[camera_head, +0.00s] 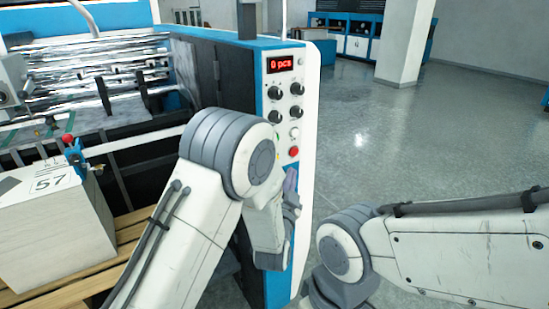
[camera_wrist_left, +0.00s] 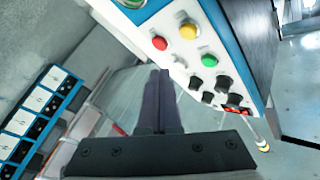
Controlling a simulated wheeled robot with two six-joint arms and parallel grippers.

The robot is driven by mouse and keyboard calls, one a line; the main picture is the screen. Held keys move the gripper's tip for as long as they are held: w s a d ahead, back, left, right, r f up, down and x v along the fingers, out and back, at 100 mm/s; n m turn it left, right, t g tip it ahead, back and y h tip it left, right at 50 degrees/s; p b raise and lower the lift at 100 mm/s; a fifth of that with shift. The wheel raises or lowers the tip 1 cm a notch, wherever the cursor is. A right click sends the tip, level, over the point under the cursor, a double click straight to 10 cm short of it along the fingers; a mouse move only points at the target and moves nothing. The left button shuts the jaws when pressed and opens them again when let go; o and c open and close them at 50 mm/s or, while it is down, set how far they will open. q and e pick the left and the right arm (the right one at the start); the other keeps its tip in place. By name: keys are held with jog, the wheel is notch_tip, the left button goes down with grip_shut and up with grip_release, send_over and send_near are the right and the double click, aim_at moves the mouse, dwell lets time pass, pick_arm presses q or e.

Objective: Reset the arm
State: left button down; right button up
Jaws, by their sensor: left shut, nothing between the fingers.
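My left arm reaches up from the bottom in the head view. Its gripper (camera_head: 290,184) is small and partly hidden by my own wrist, in front of the machine's control panel (camera_head: 284,110). In the left wrist view the two dark fingers (camera_wrist_left: 161,74) lie side by side, shut with nothing between them. The panel's red button (camera_wrist_left: 160,43) and green button (camera_wrist_left: 209,60) are beyond the fingertips, apart from them. In the head view the red button (camera_head: 293,152) sits just above the gripper. My right arm enters from the right; its gripper is not visible.
The laminating machine (camera_head: 215,85) fills the left, with a "0 pcs" display (camera_head: 280,64). A paper stack (camera_head: 50,225) marked 57 stands on a wooden pallet (camera_head: 130,225). Open grey floor (camera_head: 420,130) lies to the right, with a white pillar (camera_head: 405,45) farther back.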

pick_arm(q)
jog(key=s+d+f+n+g+h, duration=0.1)
jog(key=s+d+f+g, duration=0.1)
jog(key=s+g, duration=0.45)
jog(key=s+d+f+g+h, duration=0.1)
jog(key=s+d+g, duration=0.2)
jog(key=s+g, duration=0.35)
jog(key=s+a+g+y, duration=0.2)
jog(key=s+a, duration=0.3)
jog(key=s, duration=0.7)
jog(key=s+a+n+g+y, duration=0.1)
jog(key=s+a+g, duration=0.3)
jog(key=s, duration=0.8)
jog(key=shift+s+a+y, duration=0.25)
jog(key=shift+a+y, duration=0.25)
jog(key=shift+a, duration=0.3)
